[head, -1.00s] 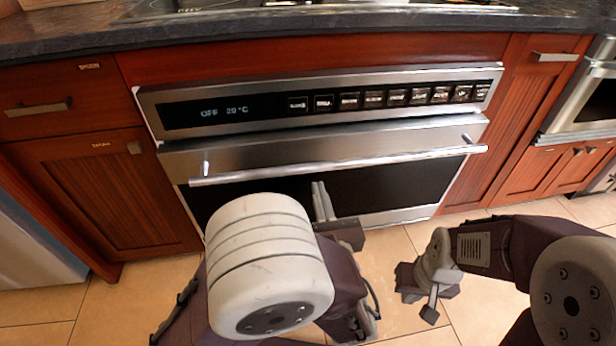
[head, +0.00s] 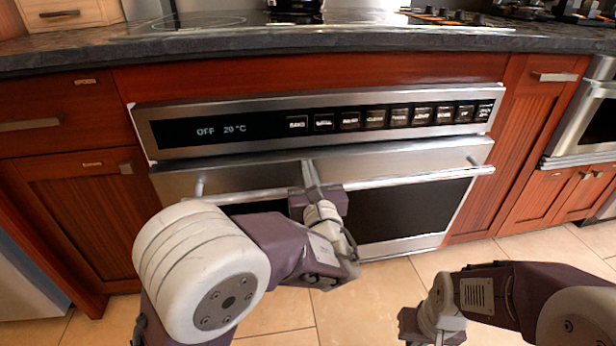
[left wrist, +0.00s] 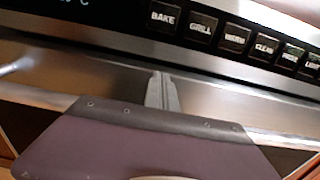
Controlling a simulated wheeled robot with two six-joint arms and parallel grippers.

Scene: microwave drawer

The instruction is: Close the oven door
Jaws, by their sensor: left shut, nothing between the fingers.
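The oven door (head: 408,208) has a steel upper band, a dark window and a long bar handle (head: 400,181). It looks nearly upright under the control panel; I cannot tell whether a small gap is left at its top edge. My left gripper (head: 308,170) is shut and empty, its fingertips over the door's steel band, past the handle bar. The left wrist view shows the shut fingers (left wrist: 162,88) against the steel band (left wrist: 215,108) below the buttons; contact is unclear. My right gripper (head: 430,325) is low at the right, apart from the oven, its fingers cut off or hidden.
The control panel (head: 260,130) reads OFF 20 °C. A dark countertop (head: 220,50) with a cooktop lies above. Wooden cabinets (head: 75,200) flank the oven, with another steel appliance (head: 595,120) at the right. The tiled floor (head: 375,290) in front is clear.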

